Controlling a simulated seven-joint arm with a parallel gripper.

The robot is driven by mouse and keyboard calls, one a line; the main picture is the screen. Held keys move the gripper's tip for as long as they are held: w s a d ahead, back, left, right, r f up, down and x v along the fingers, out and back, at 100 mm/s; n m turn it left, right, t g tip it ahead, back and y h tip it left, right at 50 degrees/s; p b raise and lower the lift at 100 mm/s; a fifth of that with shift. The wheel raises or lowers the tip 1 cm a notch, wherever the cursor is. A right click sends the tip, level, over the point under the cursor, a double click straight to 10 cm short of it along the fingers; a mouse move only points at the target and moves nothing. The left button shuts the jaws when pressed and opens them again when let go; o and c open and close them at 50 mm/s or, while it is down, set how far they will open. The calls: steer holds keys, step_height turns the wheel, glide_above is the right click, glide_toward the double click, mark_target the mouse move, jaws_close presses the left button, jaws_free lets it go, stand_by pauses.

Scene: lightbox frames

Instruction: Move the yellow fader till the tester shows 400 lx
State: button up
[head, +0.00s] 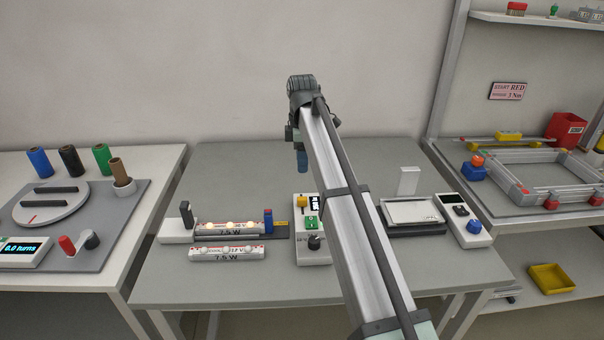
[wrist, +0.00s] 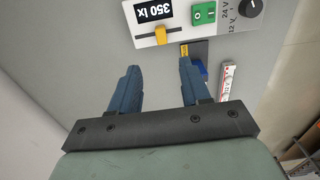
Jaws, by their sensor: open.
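The yellow fader (head: 302,201) is a small knob on a white control box (head: 313,258) in the middle of the table. My gripper (head: 301,166) is above and behind the box in the head view. In the wrist view my gripper (wrist: 159,68) is open and empty, its two blue fingers apart. The fader lies beyond the fingertips, roughly in line with the gap between them, and no contact shows.
The box also carries a green switch (head: 312,222) and a black knob (head: 314,242). Left of it are a lit lamp strip (head: 228,228) and a second strip (head: 227,253). A tray (head: 412,212) and a white handheld device (head: 465,232) are at right. The table's back is clear.

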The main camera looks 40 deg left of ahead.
mark_target(302, 198)
step_height(302, 198, down, 14)
steer(key=shift+s+d+r, duration=0.1)
stand_by(0.6)
steer(key=shift+c, duration=0.3)
jaws_close()
stand_by(0.3)
